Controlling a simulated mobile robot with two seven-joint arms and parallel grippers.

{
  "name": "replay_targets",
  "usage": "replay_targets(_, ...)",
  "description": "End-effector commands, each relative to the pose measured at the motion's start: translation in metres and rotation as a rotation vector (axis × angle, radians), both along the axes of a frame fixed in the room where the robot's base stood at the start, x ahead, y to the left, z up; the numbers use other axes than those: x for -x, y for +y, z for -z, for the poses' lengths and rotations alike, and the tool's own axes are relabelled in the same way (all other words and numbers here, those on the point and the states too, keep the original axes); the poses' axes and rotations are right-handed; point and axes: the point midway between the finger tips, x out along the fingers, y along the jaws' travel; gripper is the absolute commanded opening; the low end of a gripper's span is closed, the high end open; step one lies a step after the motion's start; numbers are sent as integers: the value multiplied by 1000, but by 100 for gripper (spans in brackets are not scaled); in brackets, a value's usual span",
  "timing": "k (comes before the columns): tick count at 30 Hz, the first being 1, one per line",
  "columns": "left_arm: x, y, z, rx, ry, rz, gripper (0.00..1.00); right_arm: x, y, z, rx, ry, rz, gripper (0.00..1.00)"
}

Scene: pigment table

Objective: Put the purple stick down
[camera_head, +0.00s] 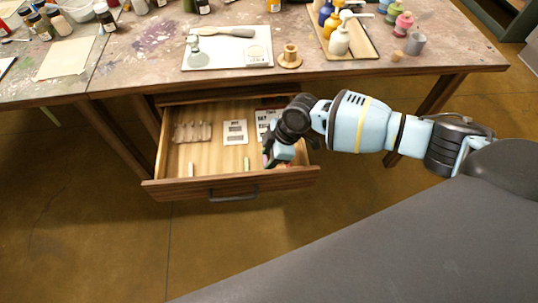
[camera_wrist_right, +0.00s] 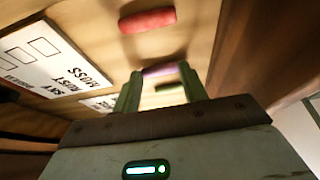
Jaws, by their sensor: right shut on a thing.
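My right gripper (camera_head: 270,160) reaches down into the open drawer (camera_head: 180,184), at its right side. In the right wrist view, the purple stick (camera_wrist_right: 160,70) lies across between the two fingertips, and my right gripper is shut on it. The stick is mostly hidden in the head view. I cannot tell whether it touches the drawer floor. My left gripper is in neither view.
A red stick (camera_wrist_right: 147,20) lies near the gripper. A green stick (camera_head: 246,163) and a pale stick (camera_head: 191,168) lie near the drawer front. Printed cards (camera_head: 235,132) and a slotted rack (camera_head: 193,131) lie farther back. The tabletop (camera_head: 130,62) overhangs the drawer's back.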

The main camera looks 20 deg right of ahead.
Motion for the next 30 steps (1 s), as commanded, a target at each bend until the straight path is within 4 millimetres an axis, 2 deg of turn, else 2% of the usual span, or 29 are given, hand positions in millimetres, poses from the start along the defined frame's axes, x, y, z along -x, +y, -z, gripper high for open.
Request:
replay_targets(1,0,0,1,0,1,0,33,1,0,3,0,2,0,35)
replay_targets(3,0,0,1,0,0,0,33,1,0,2,1,1,0,49)
replay_targets(7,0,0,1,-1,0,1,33,0,0,2,1,1,0,64)
replay_targets(14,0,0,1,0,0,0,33,0,0,2,1,1,0,64)
replay_targets(19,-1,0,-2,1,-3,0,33,0,-2,-7,-1,-1,-1,64)
replay_targets(23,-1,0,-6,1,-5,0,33,2,-9,-25,0,-1,0,64)
replay_targets(30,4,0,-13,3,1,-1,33,8,-27,-71,1,-3,-1,64)
